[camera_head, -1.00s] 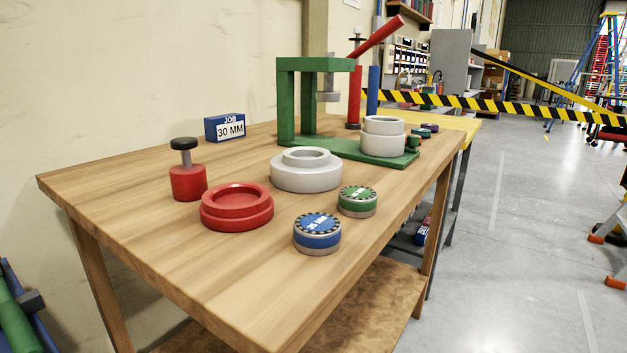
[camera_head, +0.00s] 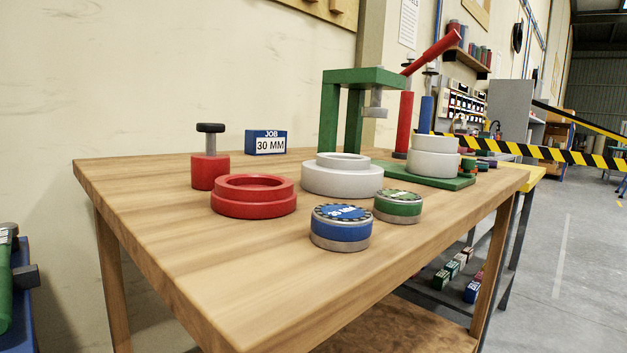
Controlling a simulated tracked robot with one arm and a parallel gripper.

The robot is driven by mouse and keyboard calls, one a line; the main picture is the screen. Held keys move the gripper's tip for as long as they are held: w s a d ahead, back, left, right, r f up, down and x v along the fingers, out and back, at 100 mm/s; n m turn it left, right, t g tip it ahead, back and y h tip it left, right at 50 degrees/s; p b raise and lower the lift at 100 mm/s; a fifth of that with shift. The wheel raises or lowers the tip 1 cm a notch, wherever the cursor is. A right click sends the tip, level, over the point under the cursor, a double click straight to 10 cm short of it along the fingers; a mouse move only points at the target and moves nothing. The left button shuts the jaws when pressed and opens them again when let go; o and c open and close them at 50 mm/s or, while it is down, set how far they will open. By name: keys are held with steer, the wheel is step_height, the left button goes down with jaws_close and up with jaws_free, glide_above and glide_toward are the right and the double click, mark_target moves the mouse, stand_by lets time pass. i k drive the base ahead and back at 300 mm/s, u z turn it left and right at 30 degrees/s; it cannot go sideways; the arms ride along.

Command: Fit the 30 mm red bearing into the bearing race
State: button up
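No red-labelled bearing with a readable size stands out in view. A red stepped ring (camera_head: 252,208) lies on the near left of the wooden bench; I cannot tell if it is the bearing. A blue bearing (camera_head: 340,242) and a green bearing (camera_head: 399,206), both with printed tops, sit right of it; their sizes are hard to read. A pale grey stepped ring (camera_head: 340,184), perhaps the bearing race, lies behind them. Another pale grey ring stack (camera_head: 433,163) stands on the green press base. A blue job sign (camera_head: 266,142) reads 30 MM. My gripper is not in view.
A green press (camera_head: 330,110) with a red lever (camera_head: 446,52) stands at the back of the bench. A red block with a black-topped handle (camera_head: 210,172) stands at the left. The bench's front surface (camera_head: 240,280) is clear. Striped tape (camera_head: 560,155) crosses behind.

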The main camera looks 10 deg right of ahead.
mark_target(332, 174)
steer(key=u, duration=0.05)
steer(key=k, duration=0.55)
steer(key=z, duration=0.55)
steer(key=i, duration=1.55)
steer(key=z, duration=0.05)
